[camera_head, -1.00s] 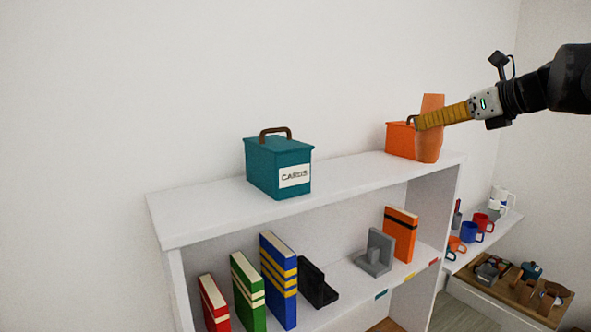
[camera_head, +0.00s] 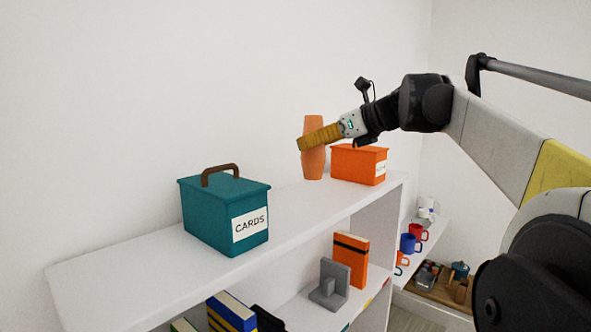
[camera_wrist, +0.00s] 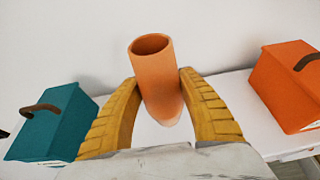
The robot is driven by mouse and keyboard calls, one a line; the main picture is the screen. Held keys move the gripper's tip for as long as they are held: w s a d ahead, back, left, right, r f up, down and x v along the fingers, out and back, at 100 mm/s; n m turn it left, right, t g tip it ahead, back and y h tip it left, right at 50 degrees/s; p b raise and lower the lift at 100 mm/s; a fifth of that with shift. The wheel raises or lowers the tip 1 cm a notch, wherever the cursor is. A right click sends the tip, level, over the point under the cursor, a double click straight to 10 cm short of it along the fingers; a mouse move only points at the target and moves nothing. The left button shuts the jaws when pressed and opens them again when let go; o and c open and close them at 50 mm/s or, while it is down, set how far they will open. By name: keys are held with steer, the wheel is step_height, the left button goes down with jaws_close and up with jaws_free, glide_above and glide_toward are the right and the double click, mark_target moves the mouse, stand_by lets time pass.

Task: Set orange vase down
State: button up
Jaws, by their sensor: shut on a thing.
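The orange vase (camera_head: 313,166) is a tall, smooth vessel with an open round mouth. In the wrist view the vase (camera_wrist: 160,75) stands between both yellow fingers, mouth toward the top of the picture. My gripper (camera_head: 306,143) is shut on its middle, reaching in from the right; it also shows in the wrist view (camera_wrist: 159,78). In the head view the vase looks upright, its base at the top of the white shelf (camera_head: 290,212), between the two boxes. I cannot tell whether the base touches the shelf.
A teal "CARDS" box (camera_head: 205,222) stands to the left on the shelf top, an orange box (camera_head: 354,165) close to the vase's right. Bare shelf top lies between the teal box and the vase. The white wall (camera_head: 130,90) is right behind.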

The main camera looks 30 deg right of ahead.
mark_target(304, 165)
steer(key=shift+w+a+f+p, duration=0.3)
steer(key=shift+a+f, duration=0.25)
steer(key=shift+f, duration=0.55)
steer(key=shift+w+a+f+p, duration=0.2)
steer(key=shift+w+a+f, duration=0.3)
steer(key=shift+f, duration=0.55)
steer(key=shift+w+a+f+p, duration=0.25)
steer(key=shift+a+f, duration=0.4)
steer(key=shift+f, duration=0.45)
steer(key=shift+s, duration=0.1)
steer(key=o, duration=1.3)
steer(key=shift+f, duration=0.15)
steer(key=shift+r, duration=0.25)
steer(key=b+v, duration=0.2)
steer(key=v, duration=1)
